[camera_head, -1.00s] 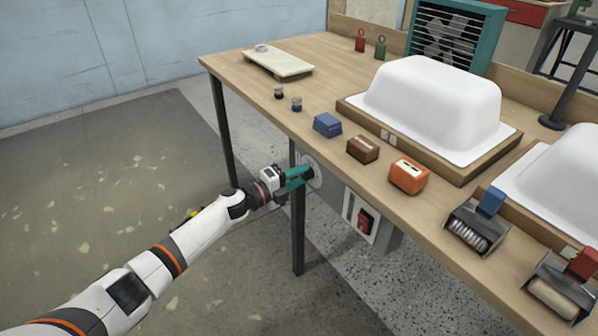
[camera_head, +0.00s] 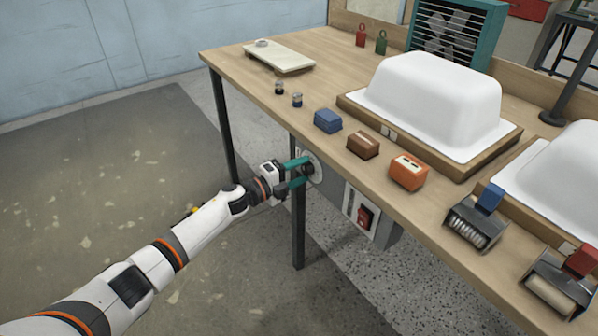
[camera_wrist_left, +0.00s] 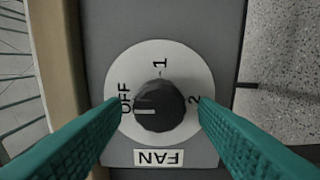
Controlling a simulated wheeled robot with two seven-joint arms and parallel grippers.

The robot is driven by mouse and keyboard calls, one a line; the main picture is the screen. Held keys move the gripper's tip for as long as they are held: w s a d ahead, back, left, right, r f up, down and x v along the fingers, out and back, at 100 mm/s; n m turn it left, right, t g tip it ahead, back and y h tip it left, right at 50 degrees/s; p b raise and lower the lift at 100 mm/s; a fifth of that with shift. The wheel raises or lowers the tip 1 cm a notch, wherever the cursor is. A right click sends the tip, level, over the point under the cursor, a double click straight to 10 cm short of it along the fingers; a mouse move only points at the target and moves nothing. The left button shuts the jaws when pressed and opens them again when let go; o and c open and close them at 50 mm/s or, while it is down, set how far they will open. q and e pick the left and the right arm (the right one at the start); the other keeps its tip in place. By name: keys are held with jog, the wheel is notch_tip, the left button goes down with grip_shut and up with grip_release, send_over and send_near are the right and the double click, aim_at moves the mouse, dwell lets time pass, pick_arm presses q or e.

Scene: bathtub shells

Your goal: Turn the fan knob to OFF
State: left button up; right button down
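The fan knob (camera_wrist_left: 158,107) is a dark faceted dial on a round white plate (camera_wrist_left: 178,56) marked OFF, 1 and 2, above a FAN label (camera_wrist_left: 158,157). Its white pointer line points left, at the OFF side. In the head view the white plate (camera_head: 316,168) shows on the grey box under the table's front edge. My left gripper (camera_head: 306,171) is open in front of the plate. In the left wrist view its teal fingers stand on either side of the knob, with visible gaps between them and the knob. My right gripper is not in view.
A red rocker switch (camera_head: 365,217) sits to the right on the same box. A table leg (camera_head: 298,230) stands beside my gripper. The wooden tabletop (camera_head: 225,62) above carries blue, brown and orange blocks, rollers and white tub shells. The fan (camera_head: 455,35) stands at the back.

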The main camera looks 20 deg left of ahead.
pick_arm(q)
jog(key=shift+s, duration=0.1)
jog(key=shift+s+a, duration=0.25)
jog(key=p+v, duration=0.1)
jog(key=v, duration=1)
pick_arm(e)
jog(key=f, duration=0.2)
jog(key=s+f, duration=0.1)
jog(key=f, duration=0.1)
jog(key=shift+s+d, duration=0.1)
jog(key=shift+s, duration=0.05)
pick_arm(q)
jog(key=shift+a, duration=0.1)
